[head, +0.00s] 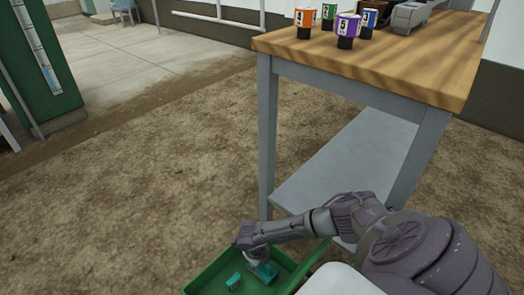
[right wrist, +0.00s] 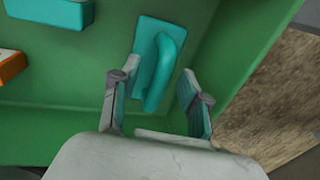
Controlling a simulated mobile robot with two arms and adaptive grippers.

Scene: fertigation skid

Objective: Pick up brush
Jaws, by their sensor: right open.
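A teal brush (right wrist: 157,60) with a curved grip on a flat back lies in a green tray (right wrist: 60,135). It also shows in the head view (head: 265,272). In the right wrist view my right gripper (right wrist: 150,88) is open, with one finger on each side of the lower part of the brush's grip. The fingers look apart from the brush; how deep they reach beside it I cannot tell. In the head view my right gripper (head: 251,258) is over the tray. My left gripper is not in view.
A second teal item (right wrist: 50,10) and an orange item (right wrist: 10,66) lie at the left. The tray's wall (right wrist: 232,60) rises close right of my fingers. A wooden-topped table (head: 400,60) with several coloured cups stands beyond; open ground lies left.

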